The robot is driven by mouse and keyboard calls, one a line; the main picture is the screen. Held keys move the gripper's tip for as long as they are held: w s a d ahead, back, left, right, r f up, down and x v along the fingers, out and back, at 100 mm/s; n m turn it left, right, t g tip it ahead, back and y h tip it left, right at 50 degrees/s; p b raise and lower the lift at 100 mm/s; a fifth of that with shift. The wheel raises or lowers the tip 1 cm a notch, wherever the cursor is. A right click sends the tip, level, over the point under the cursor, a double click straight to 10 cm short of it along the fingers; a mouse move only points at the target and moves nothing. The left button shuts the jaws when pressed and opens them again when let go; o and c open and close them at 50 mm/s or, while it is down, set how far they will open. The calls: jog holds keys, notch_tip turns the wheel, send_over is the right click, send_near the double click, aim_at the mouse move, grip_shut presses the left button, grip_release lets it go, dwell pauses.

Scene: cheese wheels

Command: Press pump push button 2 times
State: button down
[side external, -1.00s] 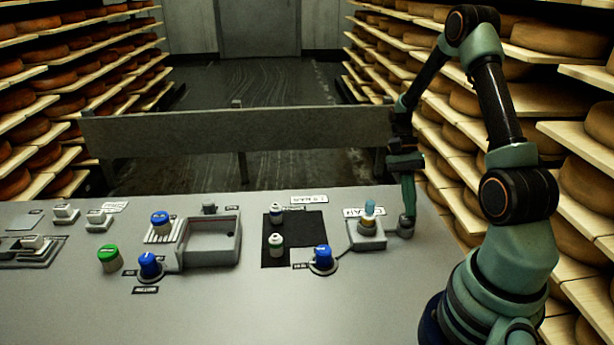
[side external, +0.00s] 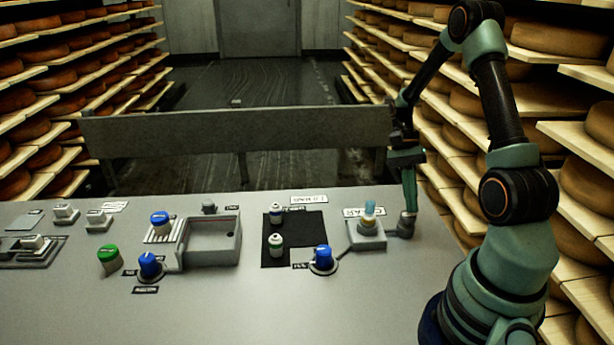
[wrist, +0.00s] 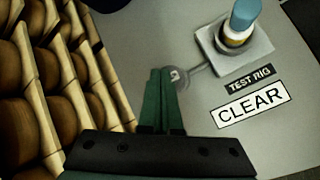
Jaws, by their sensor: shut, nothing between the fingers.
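A small round grey button with a pale mark (wrist: 177,78) shows in the wrist view, joined by a thin grey line to the test rig seat. It looks like the pump push button, though I cannot read a name on it. In the side view its grey housing (side external: 404,229) is at the panel's right end. My gripper (side external: 408,212) is shut and empty, pointing down right at that housing. In the wrist view my gripper's fingertips (wrist: 162,71) are together just left of the button and hide part of it. I cannot tell whether they touch it.
A blue-capped bottle (side external: 369,212) stands in the test rig seat (side external: 366,241), left of my gripper. A "CLEAR" label (wrist: 250,104) lies near it. A blue knob (side external: 323,258) and two white bottles are farther left. Cheese shelves (side external: 475,185) rise on the right.

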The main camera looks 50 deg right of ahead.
jog(key=shift+r, duration=0.45)
jog(key=shift+r, duration=2.5)
jog(key=w+a+r+n+t+h, duration=0.2)
jog(key=a+r+n+t, duration=0.3)
jog(key=a+n, duration=0.3)
jog(key=w+a+r+n+t+h, duration=0.3)
jog(key=a+r+n+t, duration=0.3)
jog(key=a, duration=0.6)
jog(key=w+r+n, duration=0.1)
jog(key=n, duration=0.1)
jog(key=shift+r+n, duration=0.35)
jog(key=shift+n, duration=0.05)
jog(key=shift+w, duration=0.1)
